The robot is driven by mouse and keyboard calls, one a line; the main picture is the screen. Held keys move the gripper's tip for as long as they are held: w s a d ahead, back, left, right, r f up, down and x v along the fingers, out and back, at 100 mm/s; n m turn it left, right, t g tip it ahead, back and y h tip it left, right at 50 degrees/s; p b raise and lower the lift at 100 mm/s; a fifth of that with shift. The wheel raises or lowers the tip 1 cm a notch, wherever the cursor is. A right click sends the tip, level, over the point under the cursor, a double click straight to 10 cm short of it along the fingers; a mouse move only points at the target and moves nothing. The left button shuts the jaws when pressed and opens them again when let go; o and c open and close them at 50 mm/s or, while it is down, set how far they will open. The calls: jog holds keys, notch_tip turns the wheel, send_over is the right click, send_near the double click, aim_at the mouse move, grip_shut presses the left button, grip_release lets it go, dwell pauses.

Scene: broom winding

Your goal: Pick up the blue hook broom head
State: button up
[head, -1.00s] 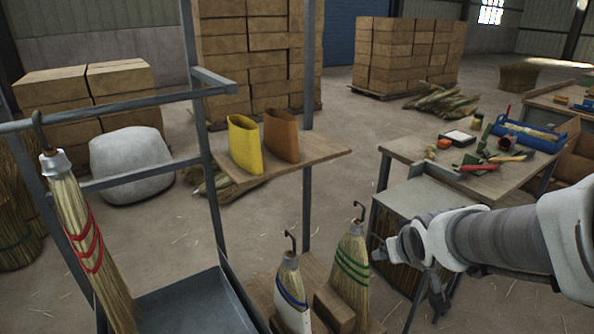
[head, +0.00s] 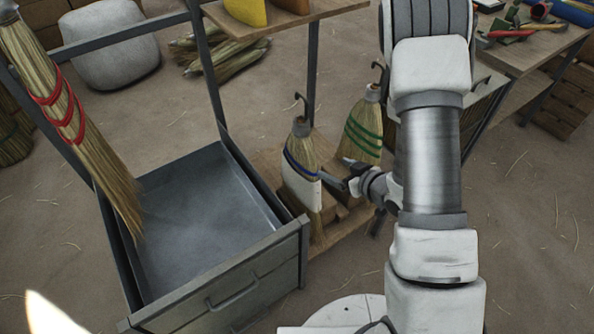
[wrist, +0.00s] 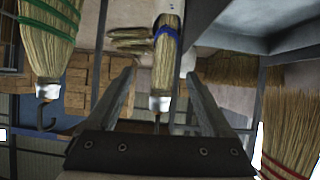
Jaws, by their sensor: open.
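The blue hook broom head (head: 302,155) stands upright on a low wooden stand in the head view. In the wrist view the blue broom head (wrist: 166,62) appears inverted, hook downward, in the gap between my fingers. My gripper (head: 338,171) is open just to its right in the head view, and its two fingers also show in the wrist view (wrist: 163,85). I cannot tell whether they touch the broom.
A green-banded broom head (head: 365,130) stands close behind and right of my gripper. A red-banded broom head (head: 65,110) hangs at the left. A grey metal tray (head: 205,215) lies left of the blue one. A wooden shelf (head: 290,24) sits above behind.

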aim_at(311, 164)
jog(key=x, duration=0.4)
jog(key=b+x, duration=0.1)
jog(key=x, duration=0.3)
jog(key=s+b+x, duration=0.1)
jog(key=x, duration=0.4)
jog(key=shift+a+f, duration=0.3)
jog(key=shift+a, duration=0.05)
jog(key=b+x, duration=0.2)
jog(key=x, duration=0.3)
jog(key=shift+w, duration=0.1)
grip_shut()
jog(key=shift+y, duration=0.3)
dwell(0.3)
